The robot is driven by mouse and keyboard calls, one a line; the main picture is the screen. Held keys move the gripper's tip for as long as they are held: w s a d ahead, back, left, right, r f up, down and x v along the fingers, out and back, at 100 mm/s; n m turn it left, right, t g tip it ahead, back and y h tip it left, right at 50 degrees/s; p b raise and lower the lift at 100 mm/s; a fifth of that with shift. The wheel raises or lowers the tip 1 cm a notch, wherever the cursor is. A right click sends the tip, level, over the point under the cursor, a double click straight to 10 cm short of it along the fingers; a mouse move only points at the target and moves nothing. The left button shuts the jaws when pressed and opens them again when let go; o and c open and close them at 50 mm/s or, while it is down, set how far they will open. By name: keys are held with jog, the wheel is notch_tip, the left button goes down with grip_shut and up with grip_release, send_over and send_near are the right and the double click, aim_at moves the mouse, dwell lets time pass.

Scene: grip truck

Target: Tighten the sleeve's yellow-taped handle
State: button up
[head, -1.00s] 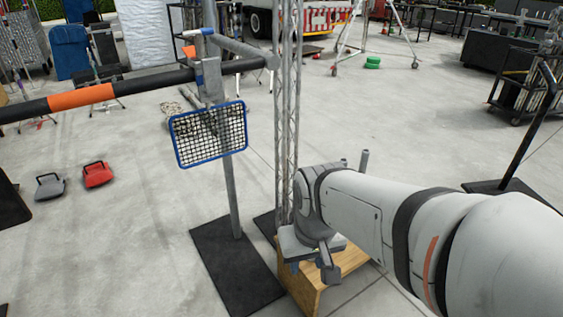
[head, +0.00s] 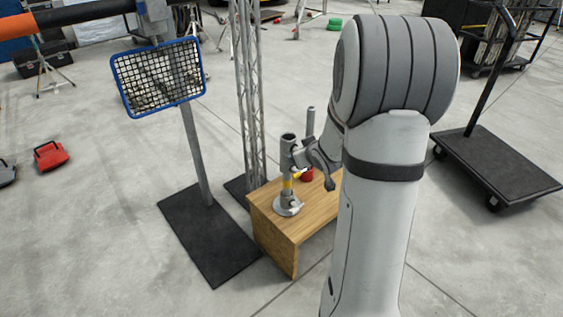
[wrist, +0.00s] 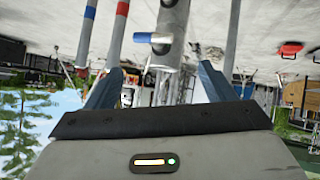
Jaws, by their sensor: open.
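A grey upright metal tube (head: 288,150) stands on a round base plate (head: 288,206) on a wooden box. Yellow (head: 287,184) shows low on the tube; I cannot make out the handle's exact shape. My gripper (head: 312,164) is just right of the tube, open, its fingers partly hidden by my wrist. No yellow tape is clear there.
The wooden box (head: 275,232) stands on the floor. A thinner pole (head: 310,122) with a red part (head: 307,174) stands behind the tube. A lattice truss (head: 250,95) and a blue-framed basket (head: 158,77) are left. A black cart (head: 497,172) is right.

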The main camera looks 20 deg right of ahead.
aim_at(301, 173)
jog(key=d+f+n+t+y+b, duration=0.1)
jog(key=d+f+t+y+b, duration=0.2)
jog(key=f, duration=0.5)
jog(key=d+f+n+t+y+b, duration=0.1)
jog(key=d+f+t+y+b, duration=0.15)
jog(key=f+y, duration=0.35)
jog(key=shift+t+h, duration=0.35)
jog(key=shift+h, duration=0.35)
jog(key=b+x, duration=0.1)
jog(key=x, duration=0.1)
jog(key=b+x, duration=0.1)
jog(key=x, duration=0.2)
jog(key=f+b+x, duration=0.1)
jog(key=x, duration=0.2)
jog(key=shift+w+a+f, duration=0.1)
jog(key=shift+w+a, duration=0.05)
jog(key=shift+a, duration=0.15)
jog(key=shift+c, duration=0.4)
